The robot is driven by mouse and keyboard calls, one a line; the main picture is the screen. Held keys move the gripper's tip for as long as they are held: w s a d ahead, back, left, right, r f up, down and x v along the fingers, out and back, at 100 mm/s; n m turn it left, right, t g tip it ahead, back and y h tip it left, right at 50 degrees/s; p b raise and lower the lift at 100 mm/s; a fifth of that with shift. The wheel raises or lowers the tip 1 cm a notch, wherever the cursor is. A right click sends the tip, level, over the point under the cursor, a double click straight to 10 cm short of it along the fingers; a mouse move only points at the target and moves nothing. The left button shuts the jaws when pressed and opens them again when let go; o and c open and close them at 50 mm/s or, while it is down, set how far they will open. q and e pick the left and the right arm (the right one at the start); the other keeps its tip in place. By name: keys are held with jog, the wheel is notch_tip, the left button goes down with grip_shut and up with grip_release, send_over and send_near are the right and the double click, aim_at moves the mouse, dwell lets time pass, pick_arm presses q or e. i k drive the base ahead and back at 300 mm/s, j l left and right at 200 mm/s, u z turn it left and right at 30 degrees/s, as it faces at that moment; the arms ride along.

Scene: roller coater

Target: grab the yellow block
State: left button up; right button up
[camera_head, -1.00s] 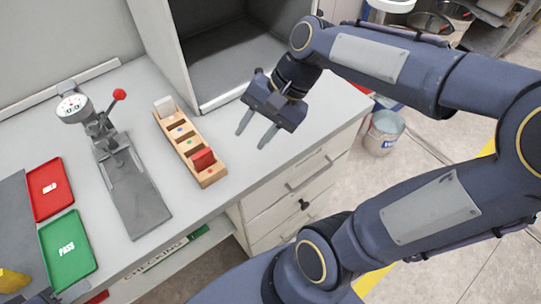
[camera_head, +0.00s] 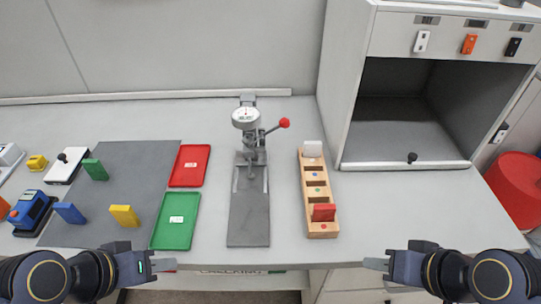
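The yellow block (camera_head: 124,215) stands on the dark grey mat (camera_head: 92,150) on the left of the bench, close to the green tray. A blue block (camera_head: 69,213) and a green block (camera_head: 95,169) are on the same mat. My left gripper (camera_head: 165,265) is at the bench's front edge, below and to the right of the yellow block and apart from it. My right gripper (camera_head: 375,264) is at the front edge on the right, far from the block. Both are seen side-on, so their finger gaps are hidden. Nothing shows held in either.
A red tray (camera_head: 189,165) and a green tray (camera_head: 176,220) lie right of the mat. A dial gauge stand (camera_head: 249,205) and a wooden rack (camera_head: 318,190) with a white and a red block are mid-bench. An open cabinet (camera_head: 345,110) stands at right. The front bench strip is clear.

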aim_at(125, 215)
jog(key=j+u, duration=0.15)
jog(key=u, duration=0.2)
jog(key=j+u, duration=0.2)
jog(key=u, duration=0.15)
jog(key=j+u, duration=0.2)
jog(key=u, duration=0.15)
